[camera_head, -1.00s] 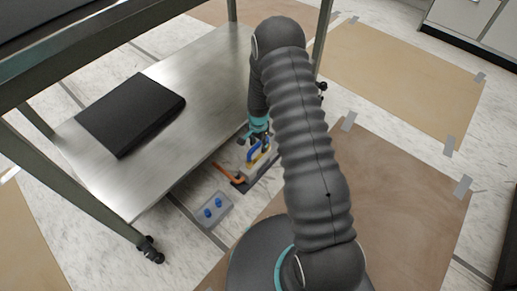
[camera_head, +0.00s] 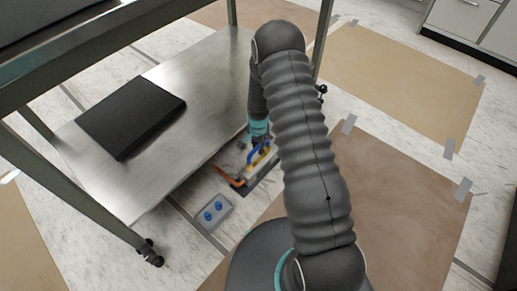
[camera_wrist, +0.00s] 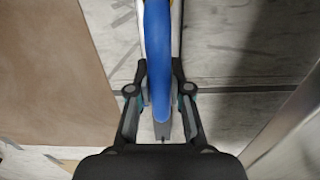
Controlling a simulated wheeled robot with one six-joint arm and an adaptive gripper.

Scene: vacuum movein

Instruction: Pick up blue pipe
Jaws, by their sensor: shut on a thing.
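The blue pipe (camera_wrist: 158,50) runs down the middle of the wrist view and its near end lies between the fingers of my gripper (camera_wrist: 161,125). My gripper is shut on it. In the head view the blue pipe (camera_head: 254,154) shows as a small bent blue piece below my gripper (camera_head: 259,143), over a grey and yellow device. My arm hides part of that device and the gripper's right side. An orange pipe (camera_head: 229,178) sticks out to the left of the device.
A grey block with two blue knobs (camera_head: 213,211) lies on the floor near the cart. The steel cart shelf (camera_head: 200,90) holds a black flat case (camera_head: 130,115) and borders my gripper on the left. Brown taped sheets (camera_head: 400,180) cover the floor at right.

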